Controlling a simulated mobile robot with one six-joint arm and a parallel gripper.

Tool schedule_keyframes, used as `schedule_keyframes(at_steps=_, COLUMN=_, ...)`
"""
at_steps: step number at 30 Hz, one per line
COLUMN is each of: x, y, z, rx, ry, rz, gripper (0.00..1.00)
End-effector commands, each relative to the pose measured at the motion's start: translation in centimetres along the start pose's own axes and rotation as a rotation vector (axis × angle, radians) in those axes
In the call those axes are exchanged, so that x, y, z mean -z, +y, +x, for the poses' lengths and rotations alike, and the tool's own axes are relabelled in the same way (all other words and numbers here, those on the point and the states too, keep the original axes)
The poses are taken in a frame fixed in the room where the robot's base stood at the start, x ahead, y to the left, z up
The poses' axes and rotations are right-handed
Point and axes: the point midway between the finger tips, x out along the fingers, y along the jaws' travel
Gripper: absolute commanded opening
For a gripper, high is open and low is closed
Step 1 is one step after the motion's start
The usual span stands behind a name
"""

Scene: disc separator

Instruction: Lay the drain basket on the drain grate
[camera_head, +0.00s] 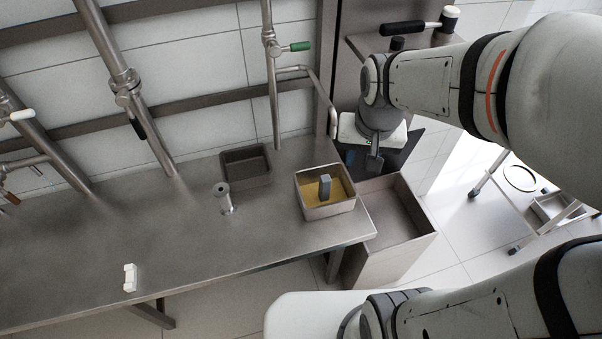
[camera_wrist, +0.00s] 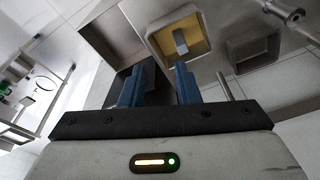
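A square steel basket (camera_head: 330,211) with a yellow-brown inside and an upright grey grip block (camera_head: 324,187) stands on the steel bench near its right end. I take it for the drain basket; it also shows at the top of the wrist view (camera_wrist: 205,52). No part is plainly a drain grate; a smaller dark square tray (camera_head: 262,181) sits behind and left of the basket. My gripper (camera_head: 362,162) is right of and above the basket, apart from it. In the wrist view my gripper (camera_wrist: 160,87) has its blue fingers apart, with nothing held between them.
A deep open steel bin (camera_head: 385,260) stands off the bench's right end. A steel post (camera_head: 226,203) and a white block (camera_head: 130,278) are on the bench. Pipes with a green-handled valve (camera_head: 298,46) rise behind. The bench's left middle is clear.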

Motion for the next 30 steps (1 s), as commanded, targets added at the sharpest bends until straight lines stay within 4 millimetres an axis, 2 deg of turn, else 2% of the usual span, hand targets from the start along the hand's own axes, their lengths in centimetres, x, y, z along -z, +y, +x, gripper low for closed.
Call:
schedule_keyframes(at_steps=1, x=-1.0, y=0.7, z=-1.4, rx=0.002, ry=0.029, rz=-0.019, gripper=0.29)
schedule_keyframes(at_steps=3, x=-2.3, y=1.5, z=-2.8, rx=0.001, ry=0.053, rz=-0.048, gripper=0.29)
schedule_keyframes(at_steps=9, x=-5.0, y=2.8, z=-5.1, rx=-0.006, ry=0.102, rz=-0.11, gripper=0.29)
schedule_keyframes(at_steps=15, x=-5.9, y=3.2, z=-5.6, rx=-0.01, ry=0.115, rz=-0.13, gripper=0.29)
schedule_keyframes(at_steps=30, x=-5.9, y=3.2, z=-5.6, rx=-0.01, ry=0.114, rz=-0.13, gripper=0.29)
